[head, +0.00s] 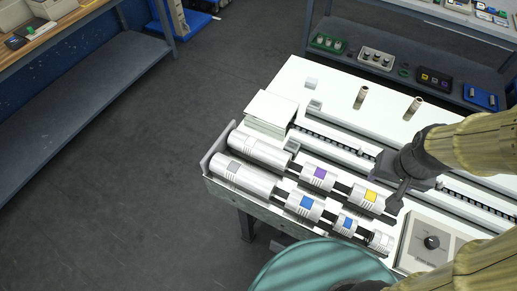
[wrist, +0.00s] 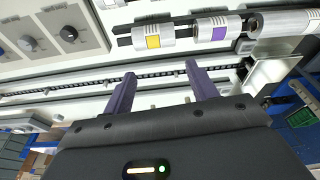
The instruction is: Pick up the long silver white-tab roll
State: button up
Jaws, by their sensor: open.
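Two long silver rolls lie at the left end of the machine. The back one (head: 260,149) shows no coloured tab that I can make out, so its tab may be white. The front one (head: 247,179) has a grey tab. The back long roll also shows at the upper right of the wrist view (wrist: 292,22), cut off by the frame edge. My gripper (wrist: 160,75) is open and empty, its two purple fingers apart over the rail beside the roll rows. In the head view the gripper (head: 397,190) is right of the long rolls, near the yellow-tab roll.
Shorter rolls share the two rows: purple-tab (head: 318,177), yellow-tab (head: 368,199), blue-tab (head: 304,207), a smaller blue-tab (head: 346,224) and a pale-tab one (head: 380,240). A pale block stack (head: 270,112), two upright posts and a knob panel (head: 432,242) stand nearby. Floor at left is clear.

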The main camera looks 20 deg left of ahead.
jog(key=o, duration=0.5)
jog(key=w+a+n, duration=0.2)
jog(key=a, duration=0.1)
jog(key=w+a+n, duration=0.1)
jog(key=w+a, duration=0.1)
jog(key=shift+a+g+p, duration=0.15)
jog(key=shift+g+p, duration=0.15)
jog(key=n+t+h+p, duration=0.1)
jog(key=n+h+p, duration=0.1)
jog(key=n, duration=1.2)
send_over(256, 146)
jog(key=s+a, duration=0.3)
jog(key=s, duration=0.2)
notch_tip(256, 146, down, 4)
jog(key=shift+w+d+r, duration=0.1)
jog(key=shift+d+r, duration=0.05)
jog(key=p+x, duration=0.3)
jog(key=x, duration=0.9)
jog(key=shift+w, duration=0.2)
